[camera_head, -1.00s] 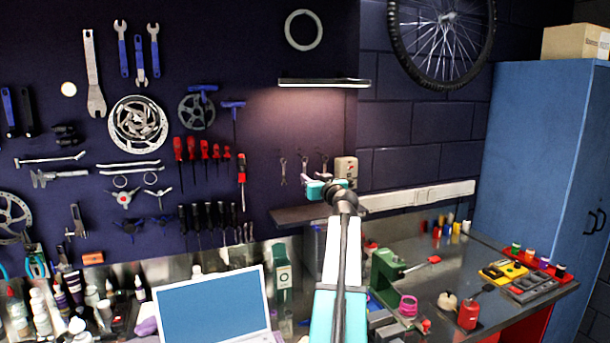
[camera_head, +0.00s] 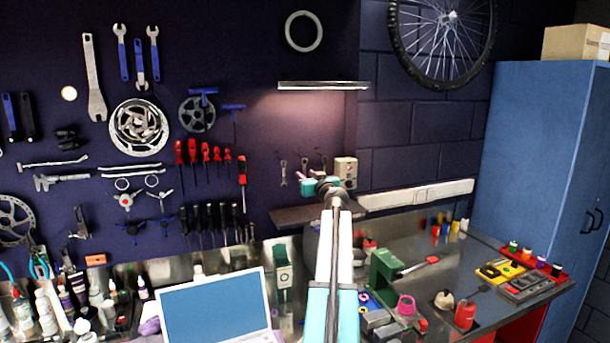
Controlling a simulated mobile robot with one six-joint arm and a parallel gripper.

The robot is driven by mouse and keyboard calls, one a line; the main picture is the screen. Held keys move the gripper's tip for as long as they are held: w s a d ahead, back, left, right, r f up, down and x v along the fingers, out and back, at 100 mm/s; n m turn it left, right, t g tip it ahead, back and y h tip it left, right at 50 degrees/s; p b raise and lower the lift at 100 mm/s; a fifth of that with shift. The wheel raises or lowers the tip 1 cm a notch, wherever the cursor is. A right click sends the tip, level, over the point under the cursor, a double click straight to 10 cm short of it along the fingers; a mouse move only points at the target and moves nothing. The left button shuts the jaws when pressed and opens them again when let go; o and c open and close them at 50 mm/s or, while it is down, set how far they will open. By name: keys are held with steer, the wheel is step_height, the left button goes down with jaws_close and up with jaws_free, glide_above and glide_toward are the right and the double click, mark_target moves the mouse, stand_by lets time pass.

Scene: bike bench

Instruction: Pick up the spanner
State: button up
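Several spanners hang on the dark wall. A large grey spanner (camera_head: 95,78) and blue-handled spanners (camera_head: 122,53) hang at the upper left. A small spanner (camera_head: 283,173) hangs above the little shelf, just left of my gripper. Other small spanners hang there too, partly hidden behind my arm. My gripper (camera_head: 309,184) is at the far end of my raised arm, close to these small spanners in the picture. Its fingers are too small and too hidden to show whether they are open or hold anything. I cannot tell whether it touches a spanner.
A small shelf (camera_head: 290,216) lies below my gripper, with a beige box (camera_head: 345,169) right beside it. An open laptop (camera_head: 214,310) stands on the bench. A green vice (camera_head: 384,275) and a red can (camera_head: 465,315) stand to the right. A blue cabinet (camera_head: 535,150) closes the right side.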

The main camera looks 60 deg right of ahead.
stand_by(0.3)
jaws_close()
steer(key=shift+r+b, duration=0.15)
steer(key=shift+b, duration=0.55)
steer(key=b+v, duration=0.6)
steer(key=v, duration=1.2)
steer(key=shift+r, duration=0.2)
